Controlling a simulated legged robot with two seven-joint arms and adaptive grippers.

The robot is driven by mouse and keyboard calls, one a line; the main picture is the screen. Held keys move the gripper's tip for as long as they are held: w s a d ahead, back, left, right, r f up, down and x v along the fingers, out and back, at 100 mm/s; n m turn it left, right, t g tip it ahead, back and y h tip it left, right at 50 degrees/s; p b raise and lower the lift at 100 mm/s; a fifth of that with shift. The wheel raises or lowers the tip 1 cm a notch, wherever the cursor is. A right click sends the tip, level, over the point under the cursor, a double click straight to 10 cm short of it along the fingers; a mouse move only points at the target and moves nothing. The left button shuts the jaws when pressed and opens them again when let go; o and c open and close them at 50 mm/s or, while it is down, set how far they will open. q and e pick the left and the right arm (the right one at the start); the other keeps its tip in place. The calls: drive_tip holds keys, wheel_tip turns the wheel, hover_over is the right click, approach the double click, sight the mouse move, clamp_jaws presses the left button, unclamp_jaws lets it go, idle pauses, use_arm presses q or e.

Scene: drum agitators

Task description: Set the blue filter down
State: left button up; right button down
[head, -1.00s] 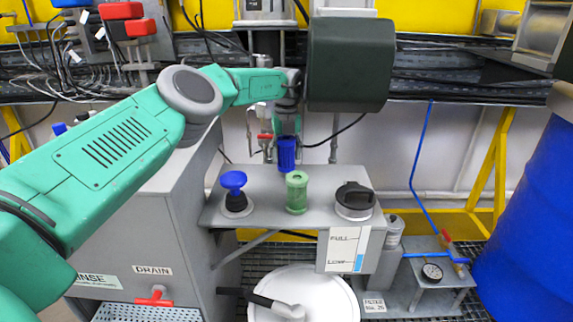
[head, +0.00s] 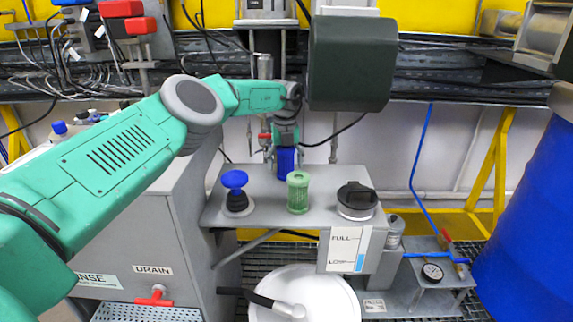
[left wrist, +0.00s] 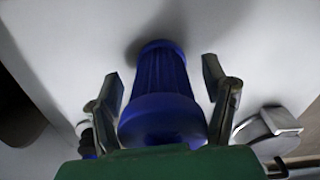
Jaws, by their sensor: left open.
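The blue filter (head: 286,163) stands upright on the back part of the grey shelf (head: 330,180), behind the green filter (head: 298,192). My left gripper (head: 286,147) is over it from above. In the left wrist view the ribbed blue filter (left wrist: 160,75) sits between the two spread fingers, with a gap on each side. Its far end meets the pale surface, where a soft shadow falls. My left gripper is open and not gripping it. My right gripper is in neither view.
A blue-knobbed button (head: 235,182) stands left of the green filter, and a black-lidded filler cap (head: 356,200) stands right. A white round lid (head: 325,295) is below the shelf. A large blue drum (head: 530,220) stands at the right.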

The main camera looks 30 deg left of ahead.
sight(288, 148)
use_arm(q)
drive_tip(key=r, duration=0.2)
drive_tip(key=d+r, duration=0.1)
drive_tip(key=r, duration=0.4)
drive_tip(key=shift+d+r, duration=0.15)
drive_tip(key=shift+r, duration=0.35)
drive_tip(key=shift+a, duration=0.5)
drive_tip(key=shift+d, duration=0.35)
